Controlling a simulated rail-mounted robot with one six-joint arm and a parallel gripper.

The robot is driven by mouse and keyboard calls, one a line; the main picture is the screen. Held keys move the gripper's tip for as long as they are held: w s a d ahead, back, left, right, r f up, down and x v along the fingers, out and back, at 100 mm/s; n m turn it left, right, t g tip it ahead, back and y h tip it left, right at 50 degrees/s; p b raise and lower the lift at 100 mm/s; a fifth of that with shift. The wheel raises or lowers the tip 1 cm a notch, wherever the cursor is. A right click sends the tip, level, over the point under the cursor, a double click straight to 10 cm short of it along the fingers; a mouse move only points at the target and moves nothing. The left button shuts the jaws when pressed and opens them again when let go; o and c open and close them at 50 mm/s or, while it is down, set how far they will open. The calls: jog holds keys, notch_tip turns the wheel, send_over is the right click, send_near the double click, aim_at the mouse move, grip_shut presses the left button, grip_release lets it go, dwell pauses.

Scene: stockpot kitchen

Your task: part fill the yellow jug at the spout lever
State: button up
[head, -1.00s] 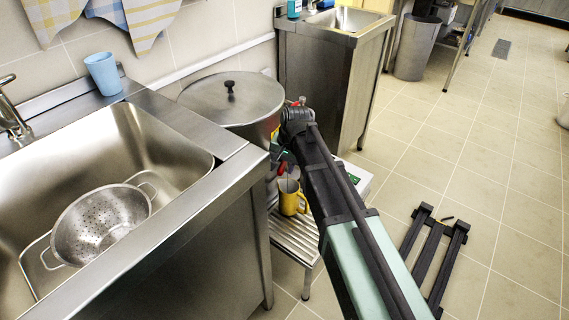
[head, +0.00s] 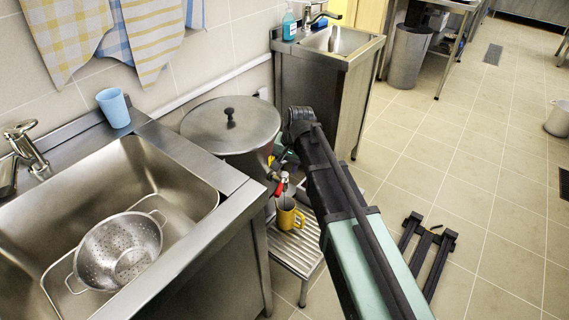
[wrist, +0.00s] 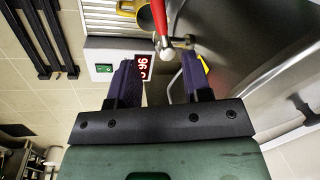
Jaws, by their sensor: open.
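The yellow jug (head: 286,216) stands upright on a slatted metal stand under the spout of the large lidded stockpot (head: 226,132). Its level inside cannot be made out. Part of the jug also shows at the top of the wrist view (wrist: 128,6). The red spout lever (head: 279,188) is just above the jug.
The slatted stand (head: 296,249) has a unit with a red digit display (wrist: 142,66) and green switch beside it. A steel sink with a colander (head: 118,251) and blue cup (head: 113,108) is at left. Another sink unit stands behind. Floor at right is mostly clear.

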jog(key=shift+m+y, duration=0.5)
jog(key=shift+m, duration=0.4)
jog(key=d+f+b, duration=0.1)
jog(key=d, duration=0.2)
jog(key=d+f+b, duration=0.2)
jog(key=d, duration=0.1)
jog(key=s+d+f+b, duration=0.1)
jog(key=d, duration=0.2)
jog(key=shift+f+b, duration=0.25)
jog(key=shift+b, duration=0.1)
jog(key=c, duration=0.7)
jog(key=d, duration=0.1)
jog(key=s+d+y+b, duration=0.1)
jog(key=d+f+t+y+b, duration=0.1)
jog(key=shift+s+d, duration=0.25)
jog(key=shift+s, duration=0.15)
grip_shut()
jog(key=n+y+b, duration=0.2)
jog(key=y+b, duration=0.1)
jog(key=b, duration=0.5)
send_near(281, 186)
jog(key=s+d+f+x, duration=0.1)
jog(key=x, duration=0.7)
jog(key=shift+s+r+t, duration=0.25)
jog(key=shift+s+t, duration=0.05)
jog(key=shift+t, duration=0.1)
